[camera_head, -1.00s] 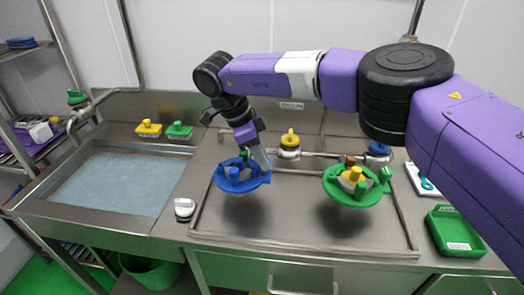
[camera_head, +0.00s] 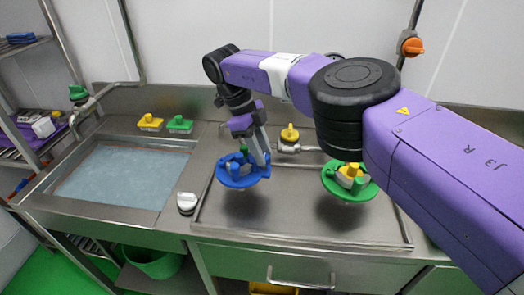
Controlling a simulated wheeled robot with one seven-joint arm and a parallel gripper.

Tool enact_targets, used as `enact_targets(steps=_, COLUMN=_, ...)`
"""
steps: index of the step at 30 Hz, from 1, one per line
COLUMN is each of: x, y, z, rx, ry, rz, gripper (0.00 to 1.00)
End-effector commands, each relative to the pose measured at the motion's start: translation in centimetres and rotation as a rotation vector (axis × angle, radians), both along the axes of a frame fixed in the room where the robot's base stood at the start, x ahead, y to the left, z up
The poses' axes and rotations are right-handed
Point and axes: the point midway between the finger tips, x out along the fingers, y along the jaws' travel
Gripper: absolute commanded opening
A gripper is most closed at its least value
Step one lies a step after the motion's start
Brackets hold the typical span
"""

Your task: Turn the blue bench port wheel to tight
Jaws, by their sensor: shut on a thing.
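The blue wheel (camera_head: 232,182) is at the left part of the steel bench tray, with upright knobs on it. My gripper (camera_head: 254,163) reaches down onto its right rear side and is shut on the wheel. The fingers partly hide the wheel's back, and the exact grip point is hard to make out. A small green part shows behind the fingers. No tight mark can be read on the wheel.
A green wheel with a yellow knob (camera_head: 354,171) stands to the right, close under my arm. A yellow-handled valve (camera_head: 289,134) is behind. A white-topped knob (camera_head: 187,200) sits left of the tray (camera_head: 300,225). The sink (camera_head: 120,180) is far left.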

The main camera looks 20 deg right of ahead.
Motion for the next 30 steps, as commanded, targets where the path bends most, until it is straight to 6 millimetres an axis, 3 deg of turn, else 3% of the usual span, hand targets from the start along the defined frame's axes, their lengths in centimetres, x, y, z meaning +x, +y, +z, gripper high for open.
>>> enact_targets(steps=10, x=0.0, y=-0.06, z=0.04, rx=0.0, ry=0.0, rz=-0.004, gripper=0.0)
enact_targets(steps=11, x=0.0, y=-0.06, z=0.04, rx=0.0, ry=0.0, rz=-0.004, gripper=0.36)
enact_targets(steps=13, x=0.0, y=-0.05, z=0.02, rx=0.0, ry=0.0, rz=-0.003, gripper=0.49)
enact_targets(steps=14, x=0.0, y=-0.04, z=0.02, rx=0.0, ry=0.0, rz=-0.003, gripper=0.52)
enact_targets(steps=30, x=-0.05, y=0.29, z=1.01, rx=0.0, ry=0.0, rz=0.0, gripper=0.52)
